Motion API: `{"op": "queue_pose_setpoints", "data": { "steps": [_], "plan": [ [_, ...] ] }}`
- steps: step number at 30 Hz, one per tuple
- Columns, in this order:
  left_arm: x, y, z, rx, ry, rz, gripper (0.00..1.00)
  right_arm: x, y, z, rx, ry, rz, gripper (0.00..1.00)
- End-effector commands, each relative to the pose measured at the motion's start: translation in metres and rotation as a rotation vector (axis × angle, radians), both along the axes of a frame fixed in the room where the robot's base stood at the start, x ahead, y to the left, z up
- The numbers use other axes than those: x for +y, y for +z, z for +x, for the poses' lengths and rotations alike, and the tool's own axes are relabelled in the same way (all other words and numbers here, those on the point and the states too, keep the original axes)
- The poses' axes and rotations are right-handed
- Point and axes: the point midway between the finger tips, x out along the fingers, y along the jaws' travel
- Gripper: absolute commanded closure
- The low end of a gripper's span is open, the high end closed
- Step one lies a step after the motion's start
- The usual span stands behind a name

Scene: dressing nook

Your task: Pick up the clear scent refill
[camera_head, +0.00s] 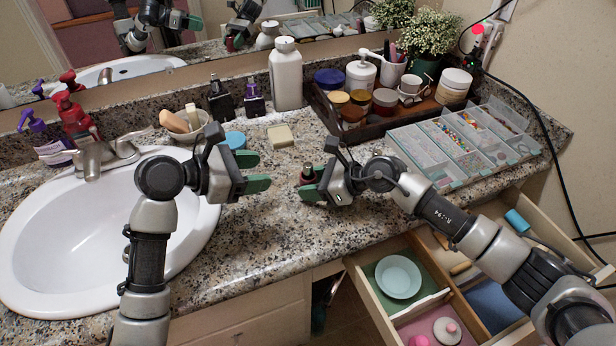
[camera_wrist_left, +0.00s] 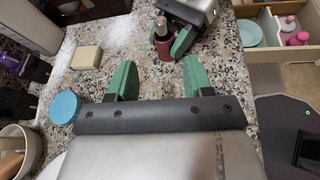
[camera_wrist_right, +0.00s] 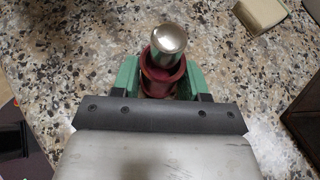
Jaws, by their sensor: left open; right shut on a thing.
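My right gripper (camera_head: 314,180) is shut on a small dark red bottle (camera_head: 307,174) with a silver cap, over the counter between my two grippers. In the right wrist view the bottle (camera_wrist_right: 160,78) sits between the green fingers, cap toward the camera. My left gripper (camera_head: 258,172) is open and empty, left of the bottle and pointing toward it. In the left wrist view the bottle (camera_wrist_left: 163,42) is beyond the open fingertips, apart from them. I cannot clearly identify a clear scent refill; the held bottle looks red, not clear.
A beige soap block (camera_head: 280,136) and blue round lid (camera_head: 236,140) lie behind the grippers. A white bottle (camera_head: 285,75), jar tray (camera_head: 345,125) and bead organizer (camera_head: 465,145) stand behind. The sink (camera_head: 60,250) is left; an open drawer (camera_head: 433,300) is at front right.

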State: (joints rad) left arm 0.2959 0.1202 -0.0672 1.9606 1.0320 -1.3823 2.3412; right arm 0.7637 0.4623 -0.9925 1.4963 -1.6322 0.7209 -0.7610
Motion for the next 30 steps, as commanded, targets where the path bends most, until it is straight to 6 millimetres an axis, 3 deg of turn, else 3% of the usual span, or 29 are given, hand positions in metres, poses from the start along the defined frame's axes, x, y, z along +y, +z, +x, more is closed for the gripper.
{"op": "queue_pose_setpoints", "data": {
  "steps": [3,8,16,30],
  "plan": [
    [0.009,0.017,0.003,0.053,-0.037,-0.03,0.49,0.0,-0.001,0.0,0.0,0.0,-0.001,0.69],
    [0.007,0.022,0.006,0.085,-0.062,-0.046,0.49,0.0,-0.001,0.0,0.001,0.0,-0.001,0.69],
    [-0.032,0.004,0.021,0.089,-0.066,-0.047,0.49,0.0,-0.001,0.0,0.001,0.0,-0.001,0.69],
    [-0.073,-0.023,0.04,0.086,-0.064,-0.044,0.49,0.0,-0.001,0.0,0.001,0.0,-0.001,0.69]
  ]
}}
